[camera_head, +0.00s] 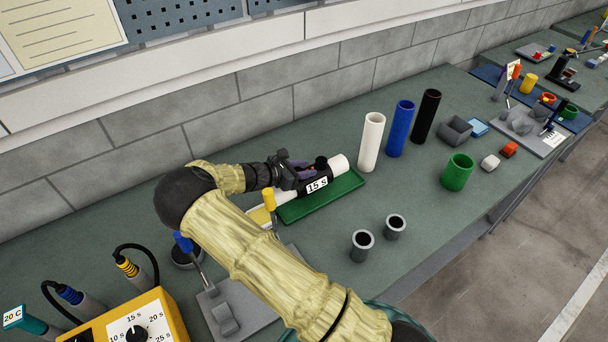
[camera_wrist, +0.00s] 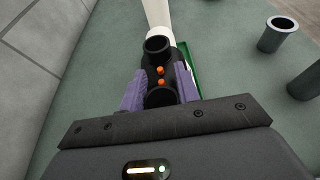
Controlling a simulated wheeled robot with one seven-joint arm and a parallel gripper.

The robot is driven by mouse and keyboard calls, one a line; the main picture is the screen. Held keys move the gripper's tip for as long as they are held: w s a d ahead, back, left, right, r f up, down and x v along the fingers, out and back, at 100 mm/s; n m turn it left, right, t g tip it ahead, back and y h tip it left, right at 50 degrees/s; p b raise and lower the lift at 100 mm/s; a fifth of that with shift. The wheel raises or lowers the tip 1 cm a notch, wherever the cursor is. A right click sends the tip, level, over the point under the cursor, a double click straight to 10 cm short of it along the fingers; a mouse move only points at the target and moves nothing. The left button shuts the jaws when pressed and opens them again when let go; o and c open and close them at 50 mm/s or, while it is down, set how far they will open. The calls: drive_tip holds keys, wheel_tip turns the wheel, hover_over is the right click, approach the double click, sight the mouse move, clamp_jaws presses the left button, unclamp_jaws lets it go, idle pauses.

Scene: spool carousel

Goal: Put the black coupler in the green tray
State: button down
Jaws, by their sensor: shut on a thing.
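The black coupler (camera_head: 327,177) carries a "15 S" label and has white pipe (camera_head: 339,164) coming out of its ends. In the wrist view the coupler (camera_wrist: 159,70) shows two orange buttons and a round black opening. My gripper (camera_head: 298,170) is at the coupler. In the wrist view its purple fingers (camera_wrist: 160,88) are shut on the coupler, one on each side. The green tray (camera_head: 325,202) lies under and in front of the coupler and pipe, and its edge (camera_wrist: 186,56) shows in the wrist view. Whether the coupler or pipe touches the tray is hidden.
White (camera_head: 371,142), blue (camera_head: 400,128) and black (camera_head: 425,116) tubes stand upright behind right. Two grey cups (camera_head: 362,246) (camera_head: 395,227) and a green cup (camera_head: 457,172) stand to the right. A yellow timer box (camera_head: 127,318) is at the front left. Bare bench lies right of the tray.

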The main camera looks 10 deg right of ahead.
drive_tip(key=f, duration=0.2)
drive_tip(key=shift+d+f+p, duration=0.2)
drive_tip(key=shift+f+p, duration=0.1)
drive_tip(key=shift+p, duration=0.1)
drive_tip(key=shift+a+f, duration=0.1)
drive_tip(key=shift+f, duration=0.1)
drive_tip(key=c, duration=1)
unclamp_jaws()
drive_tip(key=shift+f, duration=0.1)
drive_tip(key=b+v, duration=0.3)
drive_tip(key=v, duration=0.9)
drive_tip(key=shift+b, duration=0.35)
